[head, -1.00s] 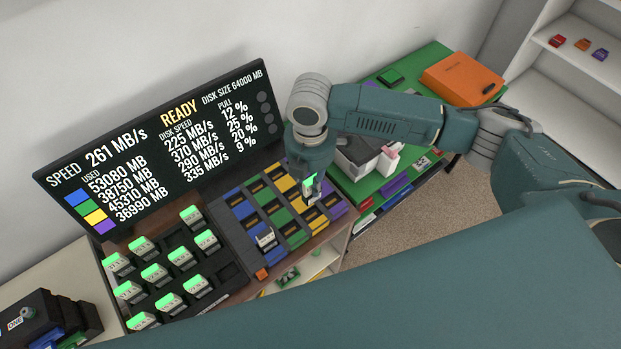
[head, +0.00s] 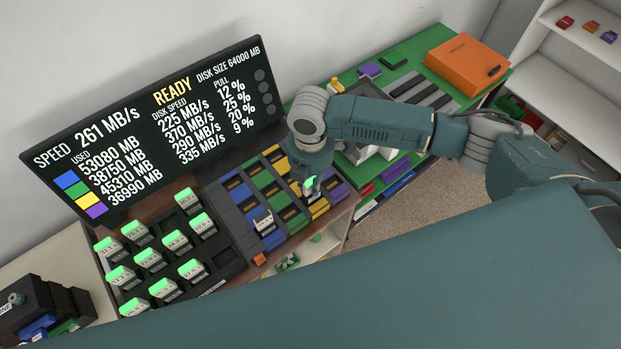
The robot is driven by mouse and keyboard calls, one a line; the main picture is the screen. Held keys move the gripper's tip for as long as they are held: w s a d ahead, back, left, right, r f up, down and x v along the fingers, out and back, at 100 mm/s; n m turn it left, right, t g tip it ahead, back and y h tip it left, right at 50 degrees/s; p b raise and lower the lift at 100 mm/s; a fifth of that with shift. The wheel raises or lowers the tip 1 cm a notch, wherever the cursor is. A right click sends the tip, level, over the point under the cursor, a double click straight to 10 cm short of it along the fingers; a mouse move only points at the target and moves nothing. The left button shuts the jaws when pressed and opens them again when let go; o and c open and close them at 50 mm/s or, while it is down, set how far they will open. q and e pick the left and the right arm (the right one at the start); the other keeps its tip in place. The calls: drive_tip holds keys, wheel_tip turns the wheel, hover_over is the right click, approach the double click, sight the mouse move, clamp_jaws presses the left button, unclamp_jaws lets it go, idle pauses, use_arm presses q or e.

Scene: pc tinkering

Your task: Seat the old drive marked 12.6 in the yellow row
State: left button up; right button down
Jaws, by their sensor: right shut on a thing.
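My right gripper (head: 311,189) is shut on a drive with a bright green top (head: 309,183), which stands over or in the yellow row of the coloured board. My gripper hides much of the drive. Its label cannot be read. The yellow row (head: 319,209) lies between the green row (head: 264,179) and the purple row (head: 340,192). I cannot tell whether the drive is fully down in its slot. Another drive (head: 263,221), pale with a dark top, sits at the near end of the board. My left gripper is not in view.
A black rack (head: 226,262) with several green-topped drives stands left of the board. A black screen (head: 150,130) reading READY stands behind. On the right, a green table (head: 440,38) carries an orange box (head: 466,63). My arm spans the right side.

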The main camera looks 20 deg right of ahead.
drive_tip(key=shift+f, duration=0.35)
drive_tip(key=shift+f, duration=0.25)
idle(0.3)
drive_tip(key=c, duration=1.8)
unclamp_jaws()
drive_tip(key=o, duration=0.6)
wheel_tip(320, 180, up, 6)
drive_tip(key=p, duration=0.6)
drive_tip(key=shift+r, duration=0.2)
drive_tip(key=shift+r+b, duration=0.55)
drive_tip(key=shift+r, duration=0.25)
